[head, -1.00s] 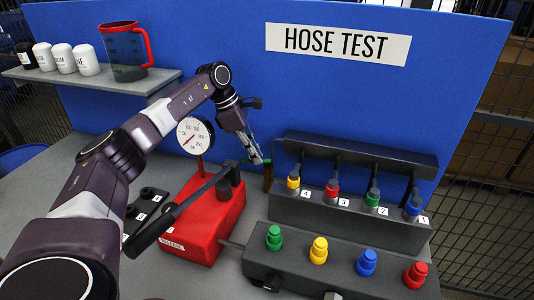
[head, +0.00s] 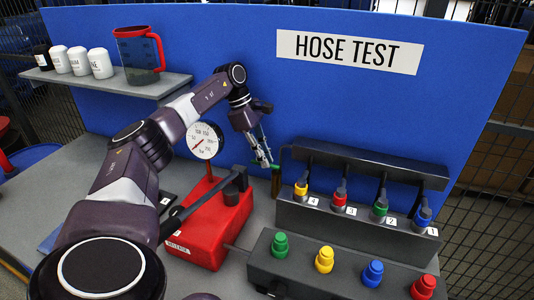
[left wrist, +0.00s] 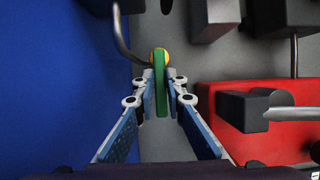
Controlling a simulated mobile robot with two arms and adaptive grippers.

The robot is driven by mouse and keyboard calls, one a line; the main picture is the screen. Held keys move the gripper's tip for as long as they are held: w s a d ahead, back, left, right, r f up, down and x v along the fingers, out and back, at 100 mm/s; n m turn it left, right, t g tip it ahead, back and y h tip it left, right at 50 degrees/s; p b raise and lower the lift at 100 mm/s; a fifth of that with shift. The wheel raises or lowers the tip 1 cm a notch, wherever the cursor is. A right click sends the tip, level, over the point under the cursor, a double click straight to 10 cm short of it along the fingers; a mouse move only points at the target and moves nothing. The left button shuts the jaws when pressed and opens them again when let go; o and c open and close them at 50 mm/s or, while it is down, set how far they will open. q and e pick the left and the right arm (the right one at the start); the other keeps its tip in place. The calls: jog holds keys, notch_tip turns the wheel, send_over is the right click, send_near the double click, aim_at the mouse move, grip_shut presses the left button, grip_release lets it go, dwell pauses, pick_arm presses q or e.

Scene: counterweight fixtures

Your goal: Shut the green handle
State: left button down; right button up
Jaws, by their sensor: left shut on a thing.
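The green handle (left wrist: 160,88) shows in the left wrist view as a narrow green bar between the two fingers. A round brass-coloured fitting (left wrist: 159,55) sits at its far end, with a thin bent pipe beside it. In the head view the green handle (head: 264,163) lies at the fingertips, left of the black hose rack, and is partly covered. My left gripper (left wrist: 160,84) is shut on the handle; it also shows in the head view (head: 262,156). My right gripper does not show in either view.
A red pump (head: 212,231) with a black lever and a pressure gauge (head: 204,140) stands just left of the handle. A hose rack (head: 345,222) and a block with coloured plugs (head: 345,277) stand to the right. A blue panel (head: 330,105) rises behind.

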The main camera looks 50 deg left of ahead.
pick_arm(q)
jog(key=shift+w+a+r, duration=0.1)
jog(key=shift+r, duration=0.05)
jog(key=c, duration=2)
grip_release()
jog(key=shift+o, duration=0.2)
jog(key=v, duration=1.2)
